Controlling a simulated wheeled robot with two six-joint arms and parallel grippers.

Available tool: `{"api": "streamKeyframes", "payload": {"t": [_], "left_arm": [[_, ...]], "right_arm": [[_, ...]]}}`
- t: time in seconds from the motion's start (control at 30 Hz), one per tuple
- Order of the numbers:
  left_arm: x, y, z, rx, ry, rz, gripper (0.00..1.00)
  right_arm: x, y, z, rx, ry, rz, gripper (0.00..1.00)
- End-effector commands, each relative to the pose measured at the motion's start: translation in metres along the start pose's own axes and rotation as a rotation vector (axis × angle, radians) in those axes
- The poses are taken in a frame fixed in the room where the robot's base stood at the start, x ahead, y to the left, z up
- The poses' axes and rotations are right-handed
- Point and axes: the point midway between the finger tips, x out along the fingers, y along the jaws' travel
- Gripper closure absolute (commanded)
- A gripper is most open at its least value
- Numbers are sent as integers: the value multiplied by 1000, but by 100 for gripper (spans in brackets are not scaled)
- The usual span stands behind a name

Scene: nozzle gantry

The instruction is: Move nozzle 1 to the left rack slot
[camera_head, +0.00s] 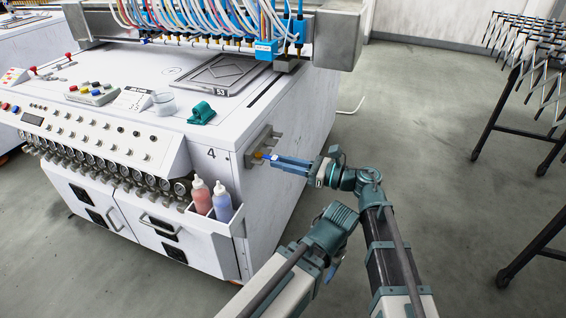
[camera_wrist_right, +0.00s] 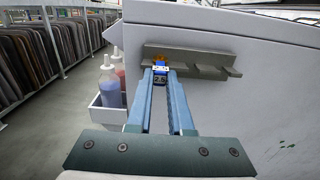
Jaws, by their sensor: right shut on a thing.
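The nozzle (camera_head: 260,155) is a small piece with orange and blue parts at the grey rack (camera_head: 264,138) on the machine's side.
The white machine (camera_head: 285,125) carries the rack on its side. A holder with red and blue bottles (camera_head: 222,205) sits left of the rack. Hoses and a gantry (camera_head: 342,35) stand above. Wheeled drying racks (camera_head: 500,100) stand at the right; floor between is free.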

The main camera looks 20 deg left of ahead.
Motion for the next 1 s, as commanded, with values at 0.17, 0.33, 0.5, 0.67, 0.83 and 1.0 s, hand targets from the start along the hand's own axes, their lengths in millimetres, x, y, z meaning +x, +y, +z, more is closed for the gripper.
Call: {"api": "streamKeyframes", "payload": {"t": [0.17,0.33,0.5,0.67,0.83,1.0], "left_arm": [[2,0,0,0,0,0,34],[2,0,0,0,0,0,34],[2,0,0,0,0,0,34],[2,0,0,0,0,0,34],[2,0,0,0,0,0,34],[2,0,0,0,0,-1,34]], "right_arm": [[0,0,-2,0,0,0,100],[0,0,-2,0,0,0,100],[0,0,-2,0,0,0,67],[0,0,-2,0,0,0,46],[0,0,-2,0,0,0,46],[-6,0,-2,0,0,-1,46]]}}
